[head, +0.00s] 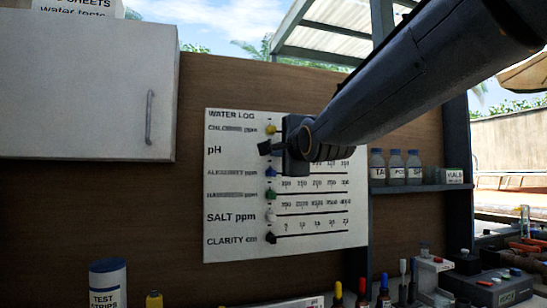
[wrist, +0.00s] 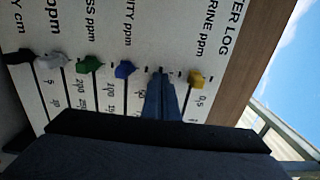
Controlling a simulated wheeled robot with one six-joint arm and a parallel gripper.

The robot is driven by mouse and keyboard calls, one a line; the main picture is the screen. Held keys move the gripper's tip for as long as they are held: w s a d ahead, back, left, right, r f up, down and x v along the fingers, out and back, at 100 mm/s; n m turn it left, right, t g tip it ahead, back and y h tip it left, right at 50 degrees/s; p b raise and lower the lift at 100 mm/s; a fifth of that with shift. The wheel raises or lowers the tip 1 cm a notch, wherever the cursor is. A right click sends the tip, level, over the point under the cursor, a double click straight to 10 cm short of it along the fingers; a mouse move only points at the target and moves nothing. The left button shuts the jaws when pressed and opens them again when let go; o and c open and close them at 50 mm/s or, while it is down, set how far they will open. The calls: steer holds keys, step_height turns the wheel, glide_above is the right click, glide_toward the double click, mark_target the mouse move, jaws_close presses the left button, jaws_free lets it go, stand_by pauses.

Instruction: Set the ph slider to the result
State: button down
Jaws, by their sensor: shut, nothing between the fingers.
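The white water log board (head: 230,245) hangs on the brown wall, with rows for chlorine, pH, alkalinity, hardness, salt and clarity. My gripper (head: 265,148) is shut and empty at the left end of the pH row. In the wrist view its fingers (wrist: 160,75) reach the board between the yellow chlorine slider (wrist: 197,78) and the blue alkalinity slider (wrist: 125,69). The pH slider is not distinguishable; my gripper covers its row in both views. I cannot tell if the fingers touch it. The pH scale is mostly hidden by my arm.
The green (head: 271,194), white (head: 270,215) and black (head: 270,238) sliders sit at the left ends of lower rows. A white cabinet (head: 85,90) is at left. A shelf (head: 420,187) with several bottles is at right. Bottles and tools stand below.

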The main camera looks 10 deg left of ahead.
steer(key=w+d+p, duration=0.5)
steer(key=d+p, duration=0.4)
steer(key=w+d+p, duration=0.5)
steer(key=d+p, duration=0.3)
steer(key=p, duration=0.1)
steer(key=shift+w+d, duration=0.35)
steer(key=shift+w, duration=0.05)
stand_by(2.4)
steer(key=shift+a, duration=0.1)
steer(key=shift+s+a+p, duration=0.35)
steer(key=shift+s+a, duration=0.1)
steer(key=shift+a, duration=0.1)
steer(key=p+v, duration=0.3)
steer(key=v, duration=0.4)
stand_by(0.4)
